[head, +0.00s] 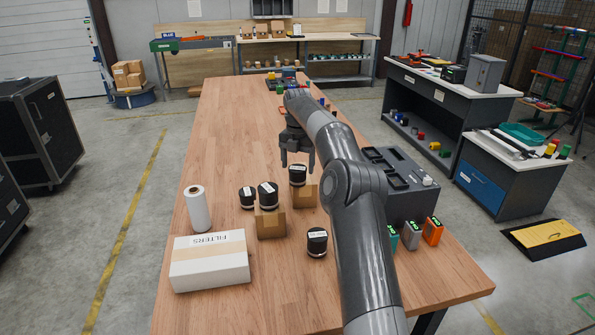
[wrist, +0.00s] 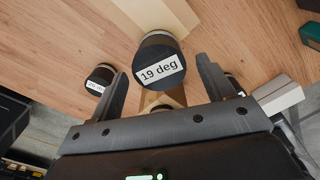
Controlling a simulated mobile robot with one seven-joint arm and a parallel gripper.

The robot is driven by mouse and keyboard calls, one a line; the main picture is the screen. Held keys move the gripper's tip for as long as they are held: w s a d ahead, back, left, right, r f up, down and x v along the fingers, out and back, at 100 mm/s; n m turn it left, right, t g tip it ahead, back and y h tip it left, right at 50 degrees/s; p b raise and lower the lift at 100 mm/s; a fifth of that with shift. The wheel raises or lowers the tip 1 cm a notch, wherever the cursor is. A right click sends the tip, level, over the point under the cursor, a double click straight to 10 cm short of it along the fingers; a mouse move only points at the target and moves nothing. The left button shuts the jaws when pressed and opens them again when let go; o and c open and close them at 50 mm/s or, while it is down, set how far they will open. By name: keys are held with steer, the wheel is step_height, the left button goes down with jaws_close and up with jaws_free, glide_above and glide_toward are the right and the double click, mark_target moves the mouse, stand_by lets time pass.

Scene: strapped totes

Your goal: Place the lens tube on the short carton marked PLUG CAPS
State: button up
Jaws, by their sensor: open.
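Several dark cylinders with white labels look like lens tubes; I cannot tell which one the task means. One, marked "19 deg" in the wrist view (wrist: 160,65), is between the open fingers of my gripper (head: 297,164). In the head view this seems to be the rear tube (head: 297,177), at a small brown carton (head: 306,194). Another tube (head: 268,194) is on a nearer brown carton (head: 270,224). One tube (head: 247,198) is left of it, and one (head: 317,242) stands on the table in front. No PLUG CAPS marking is readable.
A white box marked FILTERS (head: 210,262) and a white roll (head: 197,209) are on the left of the wooden table (head: 230,130). A dark tray unit (head: 410,190) and small coloured devices (head: 432,231) are on the right. The table's left middle is clear.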

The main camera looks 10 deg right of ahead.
mark_target(297, 168)
steer(key=shift+r, duration=2.45)
steer(key=s+a+r+m+t+h, duration=0.1)
steer(key=s+a+r+m, duration=0.2)
steer(key=s+r+m, duration=0.6)
steer(key=s+a+r+m+t, duration=0.2)
steer(key=s+a+r+m, duration=0.3)
steer(key=s, duration=0.8)
steer(key=s+d+f+m+t, duration=0.1)
steer(key=s+f+m, duration=0.2)
steer(key=s, duration=0.7)
steer(key=s+d+f+m, duration=0.1)
steer(key=s+f+m, duration=0.3)
steer(key=s+m, duration=0.3)
steer(key=s+d+f+m+t+y, duration=0.1)
steer(key=s+f+m, duration=0.3)
steer(key=s, duration=0.9)
steer(key=shift+d+m+t, duration=0.3)
steer(key=shift+d+m, duration=0.2)
steer(key=shift+d, duration=0.05)
